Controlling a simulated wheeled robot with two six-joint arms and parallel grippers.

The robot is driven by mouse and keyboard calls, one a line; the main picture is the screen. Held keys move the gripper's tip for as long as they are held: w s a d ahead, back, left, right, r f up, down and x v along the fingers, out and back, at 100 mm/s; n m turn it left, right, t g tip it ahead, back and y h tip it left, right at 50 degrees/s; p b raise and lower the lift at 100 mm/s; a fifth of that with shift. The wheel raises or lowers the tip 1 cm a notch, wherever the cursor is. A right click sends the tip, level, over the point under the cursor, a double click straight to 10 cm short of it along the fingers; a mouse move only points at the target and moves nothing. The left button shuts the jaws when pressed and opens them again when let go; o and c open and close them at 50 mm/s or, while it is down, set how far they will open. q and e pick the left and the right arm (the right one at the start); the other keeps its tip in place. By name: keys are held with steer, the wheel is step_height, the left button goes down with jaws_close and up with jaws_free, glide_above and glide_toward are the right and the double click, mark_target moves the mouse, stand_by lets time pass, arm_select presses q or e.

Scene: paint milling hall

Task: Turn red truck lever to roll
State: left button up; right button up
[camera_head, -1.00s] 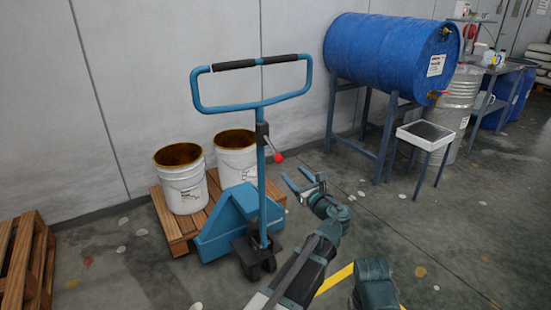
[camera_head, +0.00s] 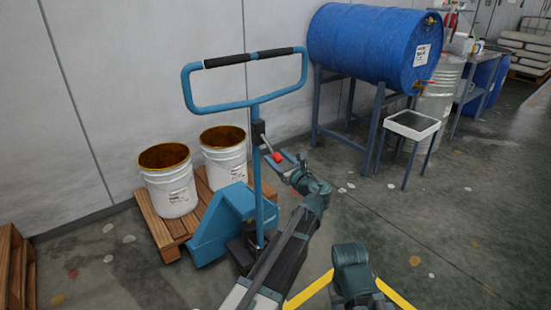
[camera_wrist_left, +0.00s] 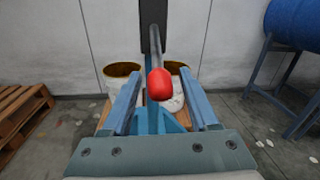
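The blue hand pallet truck (camera_head: 226,222) stands with its looped handle (camera_head: 187,90) upright. Its lever is a short metal rod with a red knob (camera_head: 277,157), angled down and to the right from the dark block (camera_head: 258,133) on the handle shaft. My left gripper (camera_head: 282,162) is at the knob, partly overlapped with it in the head view. In the left wrist view the red knob (camera_wrist_left: 157,83) appears between the two open blue fingers, with gaps on both sides. I cannot tell how deep it sits.
Two white buckets (camera_head: 170,190) stand on a wooden pallet (camera_head: 162,238) behind the truck. A blue drum (camera_head: 365,45) lies on a stand to the right, with a small tray table (camera_head: 412,125) in front. Open floor lies at the right.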

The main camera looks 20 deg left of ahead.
arm_select(q)
jaws_close()
stand_by(1.2)
